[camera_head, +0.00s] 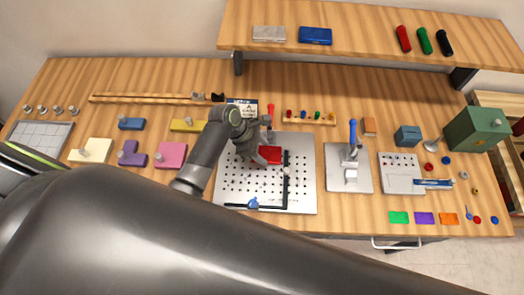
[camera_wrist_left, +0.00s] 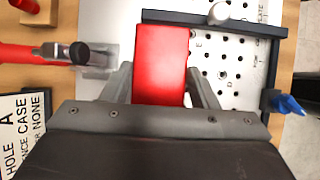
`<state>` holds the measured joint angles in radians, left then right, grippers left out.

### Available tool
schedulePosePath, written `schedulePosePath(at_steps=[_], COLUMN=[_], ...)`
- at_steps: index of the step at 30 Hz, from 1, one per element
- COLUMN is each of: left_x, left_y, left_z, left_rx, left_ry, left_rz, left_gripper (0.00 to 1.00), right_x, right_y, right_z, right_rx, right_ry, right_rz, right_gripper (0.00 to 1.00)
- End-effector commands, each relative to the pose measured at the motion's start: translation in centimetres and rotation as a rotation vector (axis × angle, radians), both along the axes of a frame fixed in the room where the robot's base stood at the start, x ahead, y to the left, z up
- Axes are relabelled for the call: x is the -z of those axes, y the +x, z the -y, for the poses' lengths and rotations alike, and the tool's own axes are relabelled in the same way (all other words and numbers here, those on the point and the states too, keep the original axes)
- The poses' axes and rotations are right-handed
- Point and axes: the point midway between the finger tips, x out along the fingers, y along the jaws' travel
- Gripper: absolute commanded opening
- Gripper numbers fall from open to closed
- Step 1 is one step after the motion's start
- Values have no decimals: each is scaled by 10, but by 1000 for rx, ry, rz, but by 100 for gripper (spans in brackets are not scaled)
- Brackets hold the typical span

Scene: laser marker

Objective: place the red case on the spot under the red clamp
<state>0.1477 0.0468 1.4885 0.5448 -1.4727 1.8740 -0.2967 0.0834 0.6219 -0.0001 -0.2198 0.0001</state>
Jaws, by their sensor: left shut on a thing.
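The red case (camera_head: 268,155) is between the fingers of my left gripper (camera_head: 262,156), over the perforated metal plate (camera_head: 240,195). In the left wrist view the left gripper (camera_wrist_left: 158,78) is shut on the red case (camera_wrist_left: 160,55), one finger along each side. I cannot tell whether the case touches the plate. The red clamp (camera_head: 270,110) stands at the plate's back edge. In the wrist view the red clamp (camera_wrist_left: 25,54) lies left of the case, apart from it, its dark tip pointing toward the case. The spot under it is partly hidden. My right gripper is out of view.
A black fence (camera_head: 286,178) runs along the plate right of the case, and a blue-knobbed stop (camera_head: 253,203) sits at its front. A printed card (camera_wrist_left: 22,125) lies beside the clamp. A blue-handled device (camera_head: 352,135) stands on another plate to the right.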

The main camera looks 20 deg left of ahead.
Motion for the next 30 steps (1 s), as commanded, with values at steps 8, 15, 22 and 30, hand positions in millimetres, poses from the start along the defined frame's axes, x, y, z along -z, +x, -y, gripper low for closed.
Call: schedulePosePath(at_steps=[8,15,22,30], left_x=[19,19,20,17], left_y=[1,1,1,0], left_z=[0,0,0,-1], left_rx=[-1,-1,0,0], left_ry=[0,0,-1,0], left_rz=[2,2,1,2], left_gripper=[27,27,63,63], right_x=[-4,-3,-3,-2], right_y=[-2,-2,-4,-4], right_z=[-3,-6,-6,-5], right_rx=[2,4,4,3], right_ry=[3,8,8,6], right_rz=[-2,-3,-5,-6], right_gripper=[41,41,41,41])
